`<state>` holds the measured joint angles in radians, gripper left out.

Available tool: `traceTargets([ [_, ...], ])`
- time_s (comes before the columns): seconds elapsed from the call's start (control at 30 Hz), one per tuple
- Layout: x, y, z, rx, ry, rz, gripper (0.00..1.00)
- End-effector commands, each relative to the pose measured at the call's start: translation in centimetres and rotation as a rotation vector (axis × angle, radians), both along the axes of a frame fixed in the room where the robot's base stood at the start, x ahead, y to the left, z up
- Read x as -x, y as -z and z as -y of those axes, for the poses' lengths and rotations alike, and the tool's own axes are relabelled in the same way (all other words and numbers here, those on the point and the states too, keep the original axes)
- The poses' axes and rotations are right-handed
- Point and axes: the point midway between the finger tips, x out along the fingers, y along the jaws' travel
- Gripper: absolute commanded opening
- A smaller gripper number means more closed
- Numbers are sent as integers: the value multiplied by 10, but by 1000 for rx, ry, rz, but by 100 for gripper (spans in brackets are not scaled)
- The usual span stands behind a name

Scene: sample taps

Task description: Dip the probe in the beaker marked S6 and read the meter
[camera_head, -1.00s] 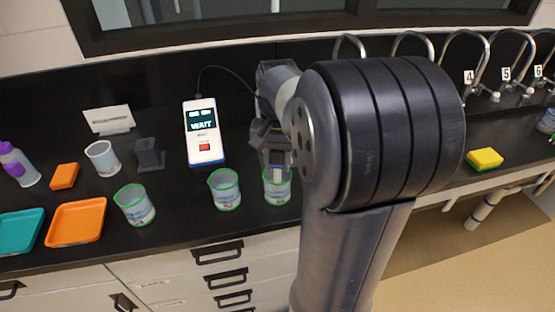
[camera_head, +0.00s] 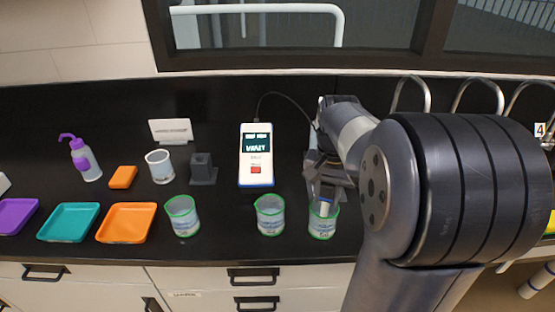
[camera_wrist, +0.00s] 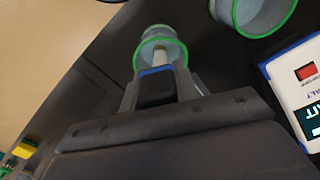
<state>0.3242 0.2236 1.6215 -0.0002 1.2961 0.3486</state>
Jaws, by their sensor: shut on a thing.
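My gripper (camera_head: 328,180) is shut on the probe (camera_head: 326,206), over the rightmost green-rimmed beaker (camera_head: 322,222). The probe's lower end is inside that beaker's rim; the wrist view shows the pale probe (camera_wrist: 160,56) reaching into the beaker (camera_wrist: 150,38). I cannot read the beaker's label, nor tell how deep the tip is. The meter (camera_head: 256,158), white and blue with a red button, stands upright behind, and its screen shows WAIT. A dark cable runs from the meter's top towards my gripper. Two more green-rimmed beakers stand left, one in the middle (camera_head: 269,216) and one further left (camera_head: 183,217).
Orange (camera_head: 127,222), teal (camera_head: 69,222) and purple (camera_head: 14,215) trays lie at the left. Behind them are a wash bottle (camera_head: 85,160), an orange block (camera_head: 123,177), a clear cup (camera_head: 159,168), a dark grey holder (camera_head: 203,170) and a white card (camera_head: 171,131). Curved taps stand at the right.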

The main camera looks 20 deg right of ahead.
Motion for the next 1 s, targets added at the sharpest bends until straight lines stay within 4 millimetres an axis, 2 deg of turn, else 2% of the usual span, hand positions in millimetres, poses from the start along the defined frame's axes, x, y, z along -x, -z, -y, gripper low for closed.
traceTargets([
  [0.77,0,0,0,0,0,0,9],
  [1.0,0,-12,0,1,0,1,9],
])
